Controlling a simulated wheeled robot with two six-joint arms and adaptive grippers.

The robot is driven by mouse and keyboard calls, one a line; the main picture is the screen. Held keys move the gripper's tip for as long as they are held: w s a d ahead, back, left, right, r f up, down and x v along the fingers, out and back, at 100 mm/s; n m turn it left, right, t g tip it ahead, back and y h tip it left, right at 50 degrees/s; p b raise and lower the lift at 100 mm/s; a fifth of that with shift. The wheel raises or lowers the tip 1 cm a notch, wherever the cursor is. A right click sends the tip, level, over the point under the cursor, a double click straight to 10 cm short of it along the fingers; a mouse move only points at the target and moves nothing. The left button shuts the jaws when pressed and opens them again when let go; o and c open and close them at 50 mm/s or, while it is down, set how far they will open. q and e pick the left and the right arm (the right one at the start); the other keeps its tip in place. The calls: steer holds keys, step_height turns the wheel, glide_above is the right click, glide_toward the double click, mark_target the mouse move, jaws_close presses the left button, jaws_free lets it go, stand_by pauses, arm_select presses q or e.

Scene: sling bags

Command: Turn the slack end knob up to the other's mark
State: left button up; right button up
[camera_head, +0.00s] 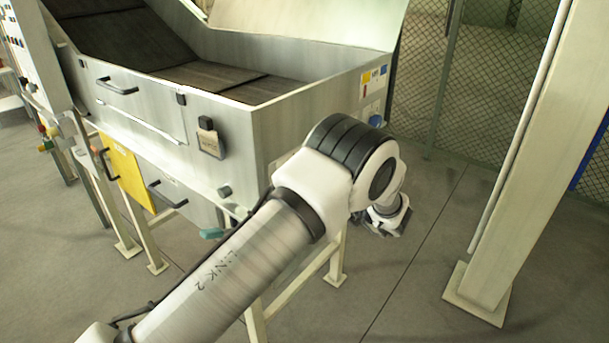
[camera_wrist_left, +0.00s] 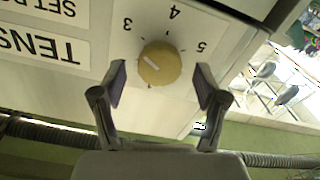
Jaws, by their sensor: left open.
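A round yellow knob (camera_wrist_left: 160,63) with a short white line on it sits on a pale dial plate (camera_wrist_left: 185,20) in the left wrist view. The printed 3, 4 and 5 appear upside down around it. The white line slants from upper left toward the middle of the knob. My left gripper (camera_wrist_left: 161,78) is open, with one finger on each side of the knob and a visible gap on both sides. In the head view my left gripper (camera_head: 388,217) is partly hidden behind its arm, beyond the machine's right end. The other knob is not identifiable. My right gripper is not in view.
A large metal hopper machine (camera_head: 230,130) on legs stands at the left, with handles and a yellow panel (camera_head: 122,170). A pale post (camera_head: 515,190) stands to the right, before a mesh fence (camera_head: 415,80). Floor between machine and post is clear.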

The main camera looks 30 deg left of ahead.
arm_select(q)
steer(key=shift+w+a, duration=0.1)
steer(key=shift+a, duration=1)
steer(key=shift+c, duration=0.3)
steer(key=c, duration=1.1)
